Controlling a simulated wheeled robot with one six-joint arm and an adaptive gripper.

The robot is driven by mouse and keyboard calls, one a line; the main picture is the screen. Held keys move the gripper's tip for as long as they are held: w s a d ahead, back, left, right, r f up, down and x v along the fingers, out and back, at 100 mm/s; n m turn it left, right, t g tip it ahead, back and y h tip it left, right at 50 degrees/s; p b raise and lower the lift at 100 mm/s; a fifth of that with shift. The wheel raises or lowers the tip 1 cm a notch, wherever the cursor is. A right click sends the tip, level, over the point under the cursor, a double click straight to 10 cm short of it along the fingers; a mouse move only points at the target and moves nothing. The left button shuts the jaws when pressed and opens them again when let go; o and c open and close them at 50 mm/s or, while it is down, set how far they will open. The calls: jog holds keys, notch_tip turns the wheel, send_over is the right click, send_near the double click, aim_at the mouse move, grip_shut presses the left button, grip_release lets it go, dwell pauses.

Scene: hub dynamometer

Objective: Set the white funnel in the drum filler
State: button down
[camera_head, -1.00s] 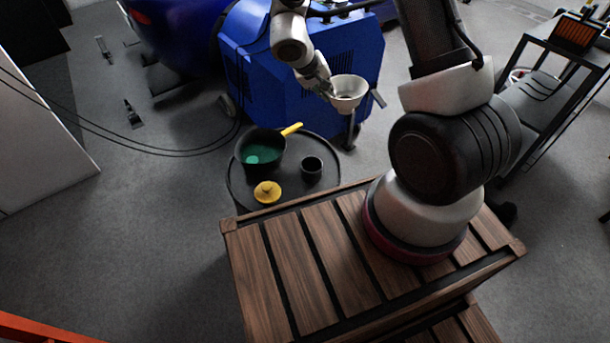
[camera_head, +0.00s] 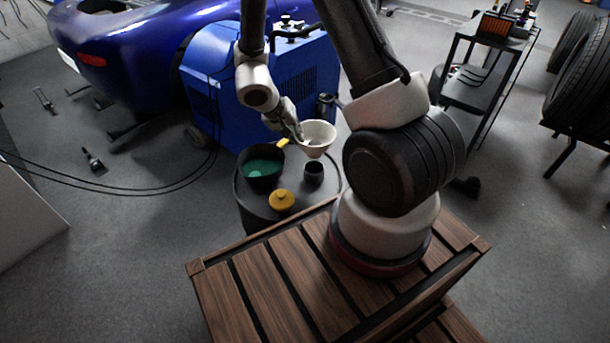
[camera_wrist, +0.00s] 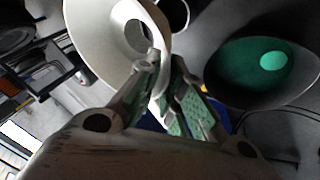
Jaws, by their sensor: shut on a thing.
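My gripper (camera_head: 299,134) is shut on the rim of the white funnel (camera_head: 318,131). The funnel is held wide end up, above the black drum (camera_head: 312,203). The drum filler, which looks like a short dark open cup (camera_head: 313,173), stands up from the drum top, just below the funnel in the head view. I cannot tell from the pictures how large the gap is. In the wrist view the fingers (camera_wrist: 163,82) pinch the near edge of the funnel (camera_wrist: 92,38), and a dark ring beside it (camera_wrist: 186,14) looks like the filler.
A dark pot with green contents (camera_head: 262,168) and a yellow handle sits left of the filler. A yellow lid (camera_head: 281,200) lies in front. A blue machine (camera_head: 315,75) stands behind the drum, and a wooden slatted crate (camera_head: 285,290) in front.

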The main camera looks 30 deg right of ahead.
notch_tip(320, 180, down, 9)
jog(key=shift+f, duration=0.15)
dwell(0.4)
jog(key=shift+f, duration=0.3)
jog(key=c, duration=1.5)
grip_release()
jog(key=shift+c, duration=0.2)
